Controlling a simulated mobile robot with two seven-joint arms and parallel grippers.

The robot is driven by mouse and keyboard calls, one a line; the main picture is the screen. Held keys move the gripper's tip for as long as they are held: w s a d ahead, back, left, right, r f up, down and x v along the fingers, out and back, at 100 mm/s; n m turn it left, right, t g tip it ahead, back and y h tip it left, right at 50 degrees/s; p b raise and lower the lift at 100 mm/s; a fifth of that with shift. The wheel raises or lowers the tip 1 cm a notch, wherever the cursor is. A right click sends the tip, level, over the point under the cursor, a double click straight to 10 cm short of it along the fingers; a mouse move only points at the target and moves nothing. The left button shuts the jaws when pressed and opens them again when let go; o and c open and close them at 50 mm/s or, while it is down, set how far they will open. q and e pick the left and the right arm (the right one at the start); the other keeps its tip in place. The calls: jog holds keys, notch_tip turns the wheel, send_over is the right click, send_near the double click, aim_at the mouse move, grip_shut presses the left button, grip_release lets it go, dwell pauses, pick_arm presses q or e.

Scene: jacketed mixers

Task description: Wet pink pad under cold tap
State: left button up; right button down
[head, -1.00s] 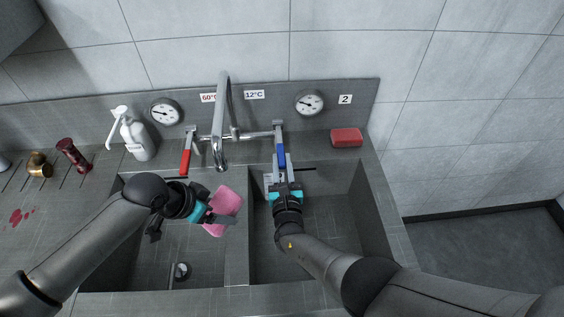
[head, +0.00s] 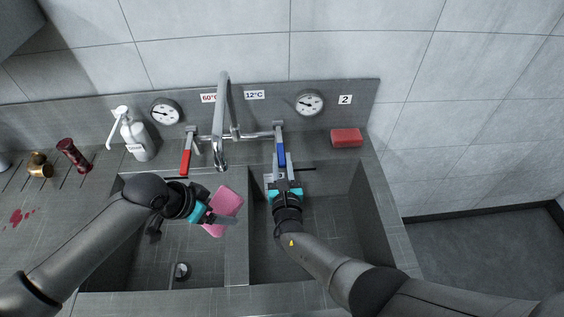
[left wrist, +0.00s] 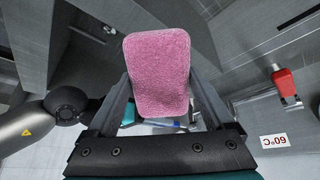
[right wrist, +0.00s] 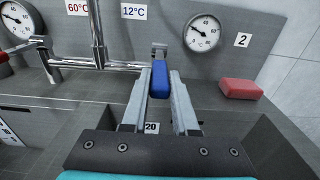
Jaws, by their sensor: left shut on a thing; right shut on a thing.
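The pink pad (head: 223,210) is held by my left gripper (head: 218,217) over the sink divider; it also fills the middle of the left wrist view (left wrist: 158,72). In the head view the pad is just below the mouth of the tap spout (head: 221,150); I cannot tell if it is exactly under it. No water shows. My right gripper (head: 282,178) is shut on the blue lever (head: 281,154), on the side of the 12°C label (head: 254,95). The blue lever sits between its fingers in the right wrist view (right wrist: 160,80). The red lever (head: 186,161) is free.
A red sponge (head: 346,138) lies on the right rear ledge. Two dials (head: 309,103) are on the backsplash. Two basins lie below, with a divider (head: 236,265) between them.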

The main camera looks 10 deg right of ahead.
jog(key=shift+d, duration=0.1)
jog(key=shift+r+g, duration=0.7)
jog(key=shift+r, duration=0.05)
jog(key=c, duration=0.7)
grip_release()
jog(key=shift+r, duration=0.1)
jog(key=shift+s, duration=0.1)
jog(key=s, duration=0.4)
jog(key=s+r, duration=0.1)
jog(key=s, duration=0.6)
jog(key=shift+s+a+r, duration=0.3)
jog(key=shift+r, duration=0.1)
